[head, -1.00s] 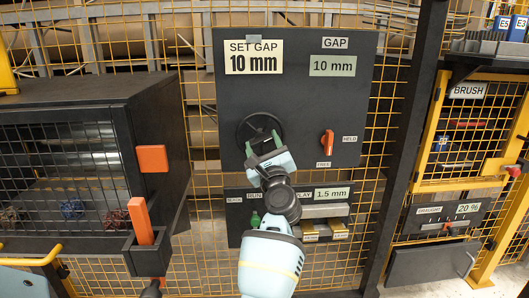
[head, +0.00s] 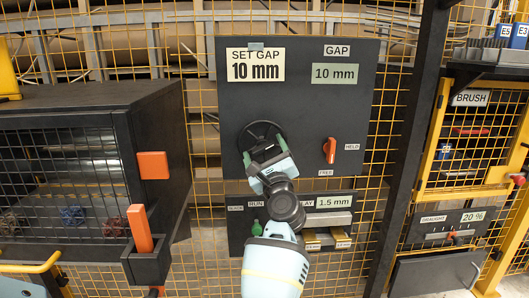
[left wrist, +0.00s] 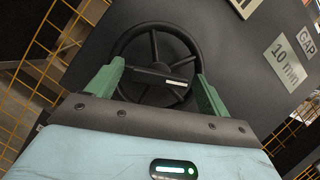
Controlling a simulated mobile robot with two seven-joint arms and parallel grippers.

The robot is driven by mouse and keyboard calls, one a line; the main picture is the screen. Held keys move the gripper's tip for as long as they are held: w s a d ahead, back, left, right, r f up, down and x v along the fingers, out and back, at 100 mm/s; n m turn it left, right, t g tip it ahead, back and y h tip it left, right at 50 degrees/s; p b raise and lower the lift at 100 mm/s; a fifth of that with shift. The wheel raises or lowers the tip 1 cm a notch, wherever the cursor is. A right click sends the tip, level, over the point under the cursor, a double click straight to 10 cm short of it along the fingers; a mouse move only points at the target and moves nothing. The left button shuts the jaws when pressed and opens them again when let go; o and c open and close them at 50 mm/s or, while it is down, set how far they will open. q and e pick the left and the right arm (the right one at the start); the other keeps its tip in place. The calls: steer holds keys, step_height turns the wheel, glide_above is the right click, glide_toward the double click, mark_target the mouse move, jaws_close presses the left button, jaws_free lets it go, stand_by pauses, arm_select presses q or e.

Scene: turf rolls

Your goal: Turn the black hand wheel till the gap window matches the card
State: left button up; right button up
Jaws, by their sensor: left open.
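The black hand wheel (head: 250,128) sits on the dark panel (head: 290,110). My left gripper (head: 264,150) is open in front of its lower part. In the left wrist view the wheel (left wrist: 153,30) shows between and beyond the green fingers (left wrist: 160,72), which overlap its rim; I cannot tell whether they touch it. A dark bar with a pale mark crosses its hub. The card (head: 255,65) reads "SET GAP 10 mm". The gap window (head: 335,73) reads 10 mm. The right gripper is not in view.
A red knob (head: 329,150) right of the wheel stands near upright between the labels FREE and HELD. A lower panel has a 1.5 mm window (head: 334,201) and a green knob (head: 257,228). A dark mesh-fronted cabinet (head: 150,120) stands left, a yellow-framed brush unit (head: 438,130) right.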

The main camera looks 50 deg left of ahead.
arm_select(q)
steer(key=v, duration=0.8)
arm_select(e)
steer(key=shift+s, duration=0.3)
arm_select(q)
steer(key=shift+a, duration=0.1)
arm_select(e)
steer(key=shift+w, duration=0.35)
